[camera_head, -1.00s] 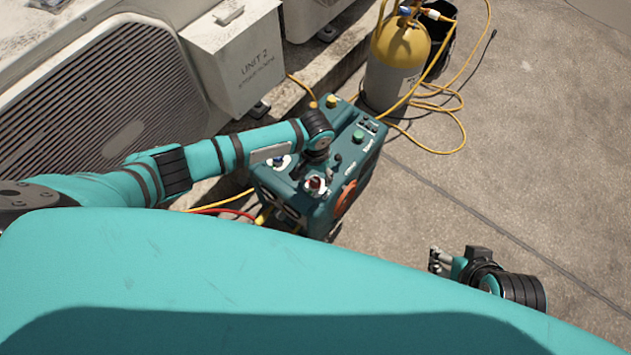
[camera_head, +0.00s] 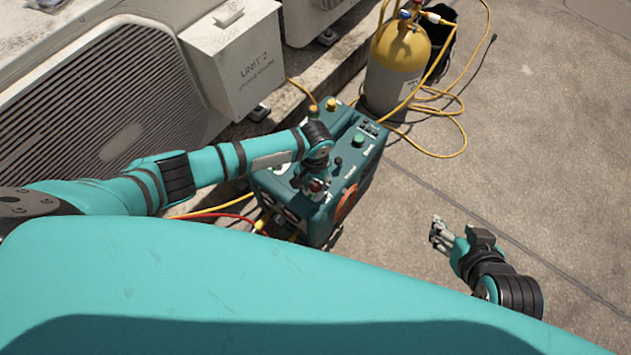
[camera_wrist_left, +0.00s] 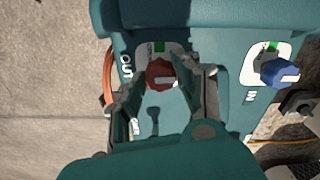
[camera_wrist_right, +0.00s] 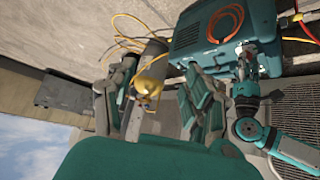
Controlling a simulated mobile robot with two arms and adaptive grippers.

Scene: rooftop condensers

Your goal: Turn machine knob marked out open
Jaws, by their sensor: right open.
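The teal machine (camera_head: 345,170) stands on the ground, with its panel facing up. In the left wrist view its red knob (camera_wrist_left: 160,73) sits beside the "OUT" marking, with a green mark (camera_wrist_left: 160,46) above it. A blue knob (camera_wrist_left: 280,73) beside "IN" is to its right. My left gripper (camera_head: 316,188) is down at the panel. In its wrist view the fingers (camera_wrist_left: 168,80) lie on either side of the red knob; whether they press on it is unclear. My right gripper (camera_head: 437,232) is open and empty over bare ground, right of the machine.
A yellow-topped gas cylinder (camera_head: 397,65) stands behind the machine, with a yellow hose (camera_head: 462,125) coiled beside it. Condenser units, one with a "UNIT 2" box (camera_head: 240,65), line the left. Hoses run from the machine's left side. The ground at right is clear.

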